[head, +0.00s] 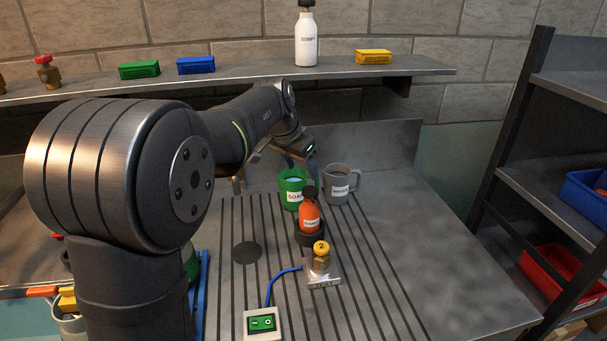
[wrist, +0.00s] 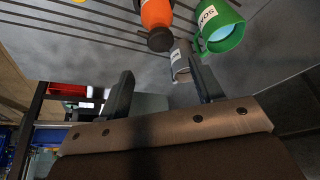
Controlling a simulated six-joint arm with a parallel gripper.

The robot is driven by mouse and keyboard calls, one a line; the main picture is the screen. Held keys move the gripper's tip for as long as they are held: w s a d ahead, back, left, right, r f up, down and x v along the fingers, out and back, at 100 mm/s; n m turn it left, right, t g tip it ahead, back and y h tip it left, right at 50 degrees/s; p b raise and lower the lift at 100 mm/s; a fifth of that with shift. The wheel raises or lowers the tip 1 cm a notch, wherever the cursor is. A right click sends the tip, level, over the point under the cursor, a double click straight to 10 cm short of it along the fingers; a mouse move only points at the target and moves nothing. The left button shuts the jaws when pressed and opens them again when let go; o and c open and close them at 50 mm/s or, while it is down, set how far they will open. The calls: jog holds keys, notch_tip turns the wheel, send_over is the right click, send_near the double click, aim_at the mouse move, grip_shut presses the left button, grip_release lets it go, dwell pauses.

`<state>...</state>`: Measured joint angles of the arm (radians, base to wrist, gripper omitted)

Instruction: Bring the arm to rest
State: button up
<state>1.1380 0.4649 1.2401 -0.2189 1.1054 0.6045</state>
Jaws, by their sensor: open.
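My gripper (head: 301,164) is at the end of my outstretched arm, above the back of the bench by the mugs. In the wrist view its two fingers (wrist: 163,84) stand wide apart with nothing between them. A green mug (head: 291,184), labelled as soap, stands just below it; it also shows in the wrist view (wrist: 226,38). A grey mug (head: 337,190) stands to its right. An orange bottle (head: 310,216) with a dark cap stands upright on a dark round base in front of the mugs. My arm hides part of the left side.
A brass weight (head: 320,262) with a yellow top marked 2 sits on a small metal plate. A blue cable leads to a green display box (head: 262,323). A shelf (head: 250,80) behind holds a white bottle (head: 306,40) and coloured boxes. The bench's right side is clear.

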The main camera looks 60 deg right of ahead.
aim_at(311, 189)
jog(key=shift+r, duration=0.1)
jog(key=x, duration=1.2)
jog(key=shift+a, duration=0.1)
jog(key=shift+r, duration=1.9)
jog(key=shift+f, duration=0.15)
